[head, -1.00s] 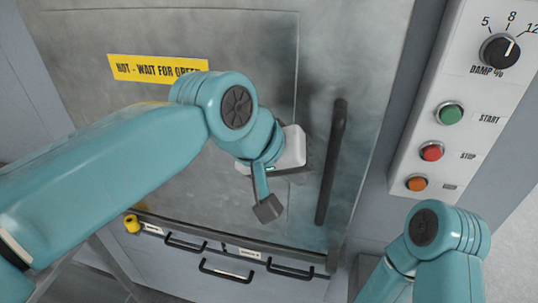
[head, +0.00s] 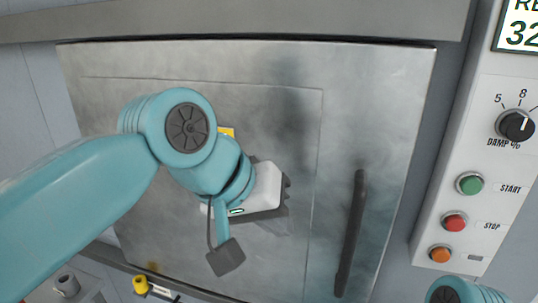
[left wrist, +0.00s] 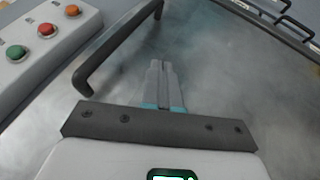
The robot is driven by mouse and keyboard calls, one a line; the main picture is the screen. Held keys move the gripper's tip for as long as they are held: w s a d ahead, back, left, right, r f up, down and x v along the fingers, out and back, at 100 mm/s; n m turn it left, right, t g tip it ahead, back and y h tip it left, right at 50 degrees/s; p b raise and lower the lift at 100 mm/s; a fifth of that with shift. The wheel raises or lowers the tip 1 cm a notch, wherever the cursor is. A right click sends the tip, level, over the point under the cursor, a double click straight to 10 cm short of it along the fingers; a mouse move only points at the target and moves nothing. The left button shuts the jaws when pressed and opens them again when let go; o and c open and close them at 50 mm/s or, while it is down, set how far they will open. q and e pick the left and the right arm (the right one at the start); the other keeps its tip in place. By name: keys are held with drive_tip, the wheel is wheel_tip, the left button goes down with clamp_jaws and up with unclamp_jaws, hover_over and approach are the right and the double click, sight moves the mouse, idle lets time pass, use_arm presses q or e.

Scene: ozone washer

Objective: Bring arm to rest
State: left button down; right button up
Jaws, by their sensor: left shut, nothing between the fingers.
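My left arm reaches in from the left in the head view, in front of a closed steel door (head: 255,90). My left gripper (left wrist: 162,66) shows in the left wrist view with its fingers together and nothing between them. In the head view its fingers are mostly hidden behind the white wrist housing. The gripper is to the left of the dark door handle (head: 351,235), apart from it. The handle also shows in the left wrist view (left wrist: 112,50). Of my right arm, only a teal joint shows at the bottom right of the head view; its gripper is out of view.
A control panel at the right carries a dark knob (head: 516,126), a green START button (head: 470,185), a red STOP button (head: 454,222) and an orange button (head: 440,255). A yellow item (head: 140,284) is at the lower left. A yellow label on the door is mostly covered by my arm.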

use_arm(q)
drive_tip(key=w+a+f+n+y, duration=0.1)
drive_tip(key=w+a+f, duration=0.1)
drive_tip(key=f, duration=0.9)
drive_tip(key=w+a+f+g, duration=0.1)
drive_tip(key=w+f, duration=0.2)
drive_tip(key=f, duration=0.8)
drive_tip(key=w+a+f+n+y, duration=0.1)
drive_tip(key=w+a+f, duration=0.1)
drive_tip(key=f, duration=0.8)
drive_tip(key=s+a+f+n+g, duration=0.1)
drive_tip(key=s+a+f, duration=0.3)
drive_tip(key=f, duration=0.5)
drive_tip(key=s+a+f+n+g, duration=0.1)
drive_tip(key=s+a+f, duration=0.3)
drive_tip(key=f, duration=0.5)
drive_tip(key=s+f, duration=0.3)
drive_tip(key=s, duration=0.3)
drive_tip(key=s+a+f, duration=0.1)
drive_tip(key=s+f, duration=0.2)
drive_tip(key=s, duration=0.4)
drive_tip(key=shift+a+f+n+b, duration=0.25)
drive_tip(key=shift+n+b, duration=0.05)
drive_tip(key=shift+n, duration=0.1)
drive_tip(key=shift+s+d, duration=0.1)
drive_tip(key=shift+s, duration=0.1)
